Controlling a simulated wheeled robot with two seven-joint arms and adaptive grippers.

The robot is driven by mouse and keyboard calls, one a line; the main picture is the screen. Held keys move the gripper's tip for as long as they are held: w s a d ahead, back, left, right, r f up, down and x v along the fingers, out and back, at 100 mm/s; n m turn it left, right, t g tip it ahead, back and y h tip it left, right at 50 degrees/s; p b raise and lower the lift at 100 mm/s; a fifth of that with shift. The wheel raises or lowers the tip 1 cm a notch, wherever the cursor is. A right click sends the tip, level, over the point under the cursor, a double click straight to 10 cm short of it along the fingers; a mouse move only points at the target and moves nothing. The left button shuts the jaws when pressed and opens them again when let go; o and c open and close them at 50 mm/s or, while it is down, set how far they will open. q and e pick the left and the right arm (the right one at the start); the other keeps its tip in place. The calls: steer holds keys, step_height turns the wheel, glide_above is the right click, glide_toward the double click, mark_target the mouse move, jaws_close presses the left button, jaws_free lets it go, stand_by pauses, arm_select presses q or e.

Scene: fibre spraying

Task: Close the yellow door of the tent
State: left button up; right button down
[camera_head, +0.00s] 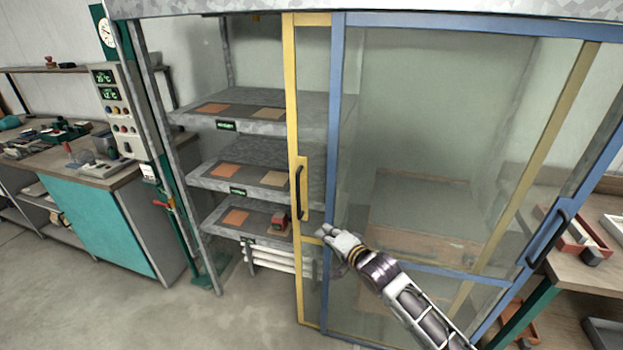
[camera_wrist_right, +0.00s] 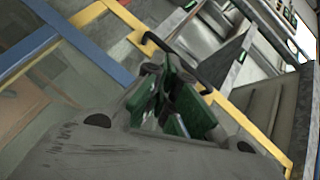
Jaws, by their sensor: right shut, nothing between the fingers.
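The yellow door (camera_head: 302,95) of the tent stands behind the blue-framed door (camera_head: 337,120), so most of its panel lies behind that door's glass. Its front yellow post carries a black handle (camera_head: 298,192). The left opening of the tent is uncovered. My right gripper (camera_head: 324,233) is shut and empty, just right of and below the handle in the head view. In the right wrist view, the green fingers of my right gripper (camera_wrist_right: 172,105) are close to the black handle (camera_wrist_right: 205,78) on the yellow frame (camera_wrist_right: 245,122); I cannot tell whether they touch. My left gripper is not in view.
Grey shelves (camera_head: 235,172) with orange and tan squares fill the open left side. A control box (camera_head: 118,112) and a teal-fronted bench (camera_head: 105,228) stand left. A wooden table (camera_head: 590,255) with trays stands right. The floor (camera_head: 235,310) in front is clear.

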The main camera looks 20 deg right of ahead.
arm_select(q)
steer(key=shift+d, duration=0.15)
arm_select(e)
steer(key=w+d+r+m+t+y, duration=0.1)
steer(key=w+r+m, duration=0.1)
steer(key=r, duration=0.2)
steer(key=w+d+r+m+t+y, duration=0.1)
steer(key=w+d+r+m+t, duration=0.1)
steer(key=r, duration=0.3)
steer(key=shift+w+r+m+t, duration=0.3)
steer(key=shift+w+m, duration=0.1)
steer(key=shift+w, duration=0.45)
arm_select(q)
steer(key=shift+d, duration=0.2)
arm_select(e)
steer(key=shift+w, duration=0.2)
